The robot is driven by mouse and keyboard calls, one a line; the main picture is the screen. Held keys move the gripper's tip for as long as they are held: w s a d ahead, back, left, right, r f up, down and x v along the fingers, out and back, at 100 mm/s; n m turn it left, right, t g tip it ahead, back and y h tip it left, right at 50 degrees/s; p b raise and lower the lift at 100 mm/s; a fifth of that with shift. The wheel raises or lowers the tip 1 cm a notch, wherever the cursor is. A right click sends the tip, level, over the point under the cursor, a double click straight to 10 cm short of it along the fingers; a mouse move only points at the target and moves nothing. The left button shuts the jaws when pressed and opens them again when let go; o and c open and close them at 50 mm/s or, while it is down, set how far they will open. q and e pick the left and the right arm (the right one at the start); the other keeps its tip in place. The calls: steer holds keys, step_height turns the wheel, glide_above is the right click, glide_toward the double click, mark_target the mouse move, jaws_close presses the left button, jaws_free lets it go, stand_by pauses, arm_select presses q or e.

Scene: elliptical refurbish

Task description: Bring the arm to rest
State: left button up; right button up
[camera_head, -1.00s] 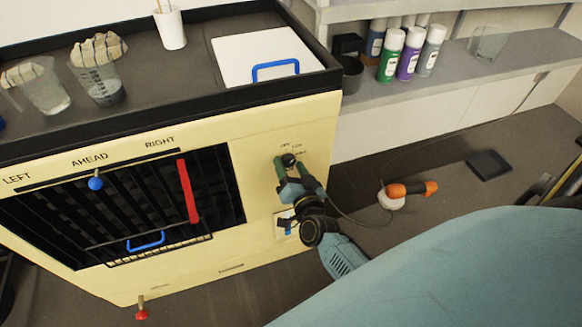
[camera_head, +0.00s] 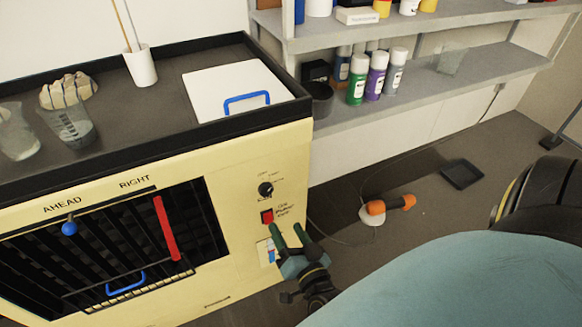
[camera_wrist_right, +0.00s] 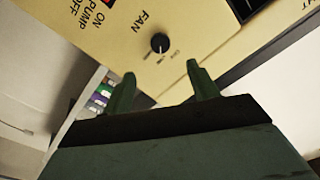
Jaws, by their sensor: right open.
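My right gripper (camera_head: 288,236) is in front of the right part of the cream cabinet's (camera_head: 235,245) front panel, just below the red switch (camera_head: 267,216). Its two green fingers are apart with nothing between them. In the right wrist view the open fingers (camera_wrist_right: 160,85) point toward the panel, with the black fan knob (camera_wrist_right: 160,43) beyond them. The knob also shows in the head view (camera_head: 265,189), above the red switch, and the gripper is clear of it. My left gripper is not in view.
A grille with a red bar (camera_head: 165,228) and a blue handle (camera_head: 125,283) is left of the gripper. A white lid (camera_head: 215,92) and beakers stand on top. An orange-handled tool (camera_head: 390,204) and black tray (camera_head: 462,174) lie on the floor.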

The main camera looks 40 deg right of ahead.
steer(key=shift+s+a, duration=0.15)
steer(key=shift+s, duration=0.45)
steer(key=s+a+f+n+g+y, duration=0.2)
steer(key=s+f+n+g, duration=0.15)
steer(key=f, duration=0.55)
steer(key=s+a+f+n+g+y, duration=0.15)
steer(key=s+f, duration=0.25)
steer(key=f, duration=0.4)
steer(key=s+a+f+n+g+y, duration=0.2)
steer(key=s+f+n+g, duration=0.15)
steer(key=f, duration=0.55)
steer(key=s+d+f+n+g, duration=0.1)
steer(key=s+f+g, duration=0.3)
steer(key=s, duration=0.6)
steer(key=s+d+f+n+g+h, duration=0.1)
steer(key=s+d+f+n+g, duration=0.1)
steer(key=s+f, duration=0.4)
steer(key=s+d+g, duration=0.1)
steer(key=s+g, duration=0.1)
steer(key=s, duration=0.2)
steer(key=shift+d+f, duration=0.15)
steer(key=shift+d, duration=0.2)
